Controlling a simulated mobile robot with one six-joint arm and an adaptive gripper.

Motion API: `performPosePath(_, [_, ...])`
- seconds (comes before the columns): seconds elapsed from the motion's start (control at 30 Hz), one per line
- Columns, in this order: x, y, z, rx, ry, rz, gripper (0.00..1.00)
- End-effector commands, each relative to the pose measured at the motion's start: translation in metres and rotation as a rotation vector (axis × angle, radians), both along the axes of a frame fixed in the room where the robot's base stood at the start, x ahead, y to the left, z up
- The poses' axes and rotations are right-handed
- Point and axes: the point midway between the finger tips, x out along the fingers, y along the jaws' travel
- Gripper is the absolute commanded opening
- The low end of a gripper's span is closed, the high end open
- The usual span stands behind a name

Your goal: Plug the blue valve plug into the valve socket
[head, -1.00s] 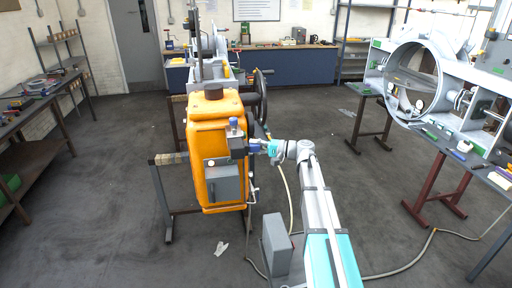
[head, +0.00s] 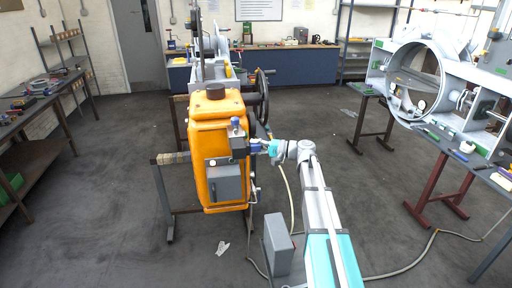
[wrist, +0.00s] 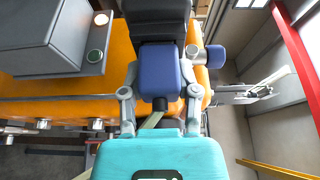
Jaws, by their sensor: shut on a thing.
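The blue valve plug (wrist: 160,72) is between the two fingers of my gripper (wrist: 160,98), which is shut on it. The plug's far end is against or very close to a dark block (wrist: 158,30) on the side of the orange housing. The valve socket itself is hidden behind the plug, so I cannot tell how deep the plug sits. In the head view, my gripper (head: 264,147) reaches in from the right, with the plug (head: 255,146) beside the dark block (head: 238,144).
A second blue part (wrist: 215,57) on a pale stem stands just right of the plug. The orange housing (head: 205,138) carries a grey box (head: 225,184). A dark handwheel (head: 263,95) is behind. Open floor lies left of the housing's stand.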

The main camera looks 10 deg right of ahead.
Motion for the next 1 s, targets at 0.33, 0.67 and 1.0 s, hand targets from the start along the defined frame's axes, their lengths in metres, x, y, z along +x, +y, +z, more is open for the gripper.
performPosePath(0.33, [-0.0001,0.0019,-0.0001,0.0,0.0,0.002,0.6])
performPosePath(0.67, [-0.0001,0.0006,-0.0001,0.0,0.0,0.0,0.81])
performPosePath(1.0, [-0.002,-0.0041,-0.0001,0.0,0.0,-0.001,0.81])
